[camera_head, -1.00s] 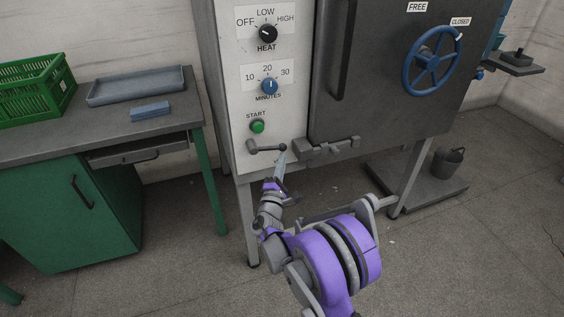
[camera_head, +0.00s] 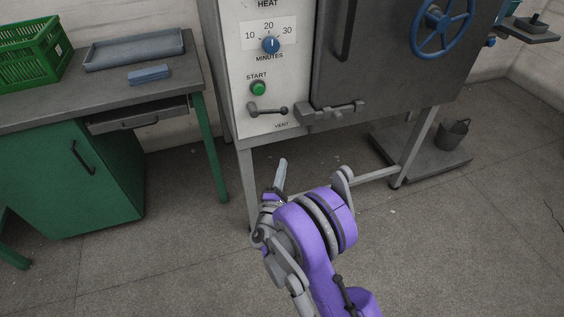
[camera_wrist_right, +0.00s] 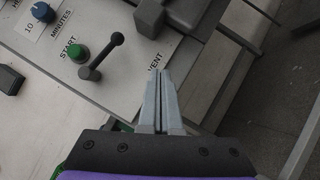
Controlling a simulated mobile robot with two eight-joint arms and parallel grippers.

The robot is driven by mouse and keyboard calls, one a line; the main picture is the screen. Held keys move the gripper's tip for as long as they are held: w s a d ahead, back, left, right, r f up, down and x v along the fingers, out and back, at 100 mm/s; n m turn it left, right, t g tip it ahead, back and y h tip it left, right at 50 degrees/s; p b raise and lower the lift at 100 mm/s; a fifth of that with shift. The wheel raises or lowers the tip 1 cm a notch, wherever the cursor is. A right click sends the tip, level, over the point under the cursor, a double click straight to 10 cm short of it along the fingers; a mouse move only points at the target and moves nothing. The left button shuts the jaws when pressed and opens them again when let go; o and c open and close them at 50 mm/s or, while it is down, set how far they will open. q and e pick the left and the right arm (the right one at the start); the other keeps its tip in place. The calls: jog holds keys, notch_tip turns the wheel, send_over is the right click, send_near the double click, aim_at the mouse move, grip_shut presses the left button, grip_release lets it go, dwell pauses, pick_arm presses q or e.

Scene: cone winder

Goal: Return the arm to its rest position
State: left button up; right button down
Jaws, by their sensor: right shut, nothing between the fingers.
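My right gripper (camera_head: 281,176) is in front of the machine's lower edge, below the front panel, with its arm folded up from the bottom of the head view. In the right wrist view its two fingers (camera_wrist_right: 160,95) lie together with nothing between them. The vent lever (camera_head: 268,110) sits on the panel above the gripper, apart from it. The vent lever also shows in the right wrist view (camera_wrist_right: 103,57), ahead and left of the fingertips. My left gripper is not in either view.
The machine (camera_head: 232,70) has a dark door with a blue handwheel (camera_head: 442,28) and a latch (camera_head: 330,113). A green START button (camera_head: 259,88) is on the panel. A bench (camera_head: 75,100) at left holds a green crate (camera_head: 25,62) and grey tray (camera_head: 135,49). Open floor lies between.

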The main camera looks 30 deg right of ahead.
dwell(0.4)
jog(key=s+m+g+y, duration=0.5)
jog(key=s+m+g, duration=0.3)
jog(key=s, duration=0.4)
jog(key=s+a+f+m+g+y, duration=0.2)
jog(key=s+a+m+y, duration=0.3)
jog(key=s+a+y, duration=0.85)
pick_arm(q)
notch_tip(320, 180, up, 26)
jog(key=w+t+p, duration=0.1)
jog(key=p, duration=2.2)
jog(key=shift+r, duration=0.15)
pick_arm(e)
notch_tip(320, 180, up, 26)
jog(key=s+a+h, duration=0.2)
jog(key=h, duration=0.1)
jog(key=shift+s+a+t+h, duration=0.25)
jog(key=shift+a+t+h, duration=0.05)
jog(key=shift+a+h, duration=0.1)
